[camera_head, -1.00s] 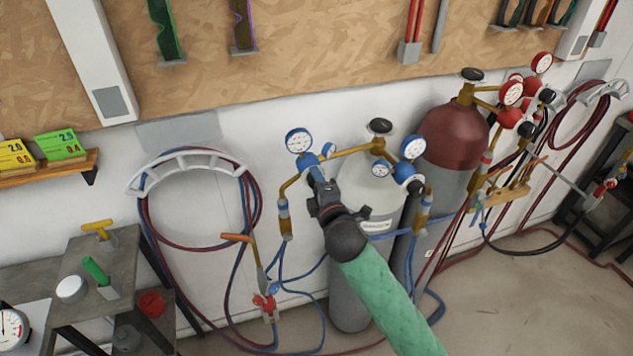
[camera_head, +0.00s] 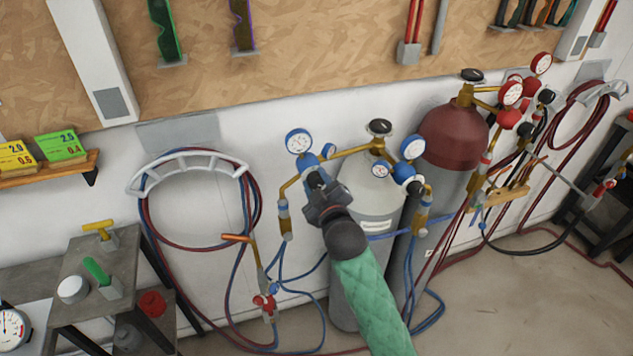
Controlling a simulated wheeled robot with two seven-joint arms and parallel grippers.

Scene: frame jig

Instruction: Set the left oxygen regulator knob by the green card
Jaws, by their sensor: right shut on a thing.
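The left oxygen regulator (camera_head: 308,161) is blue, on a brass pipe left of the grey cylinder's valve. Its upper gauge (camera_head: 299,142) has a white dial, too small to read. My right gripper (camera_head: 316,183) is at the front of this regulator, shut on its dark knob (camera_head: 315,179), which is mostly hidden by the fingers. The green card (camera_head: 61,146) stands on the wooden shelf at the left and reads 2.5 above 0.4. My left gripper is out of view.
A yellow card (camera_head: 16,157) reading 2.0 and 0.5 stands beside the green one. A second blue regulator (camera_head: 407,172) is close on the right. Hoses hang on a wall rack (camera_head: 187,165). A red-topped cylinder (camera_head: 453,137) stands behind on the right.

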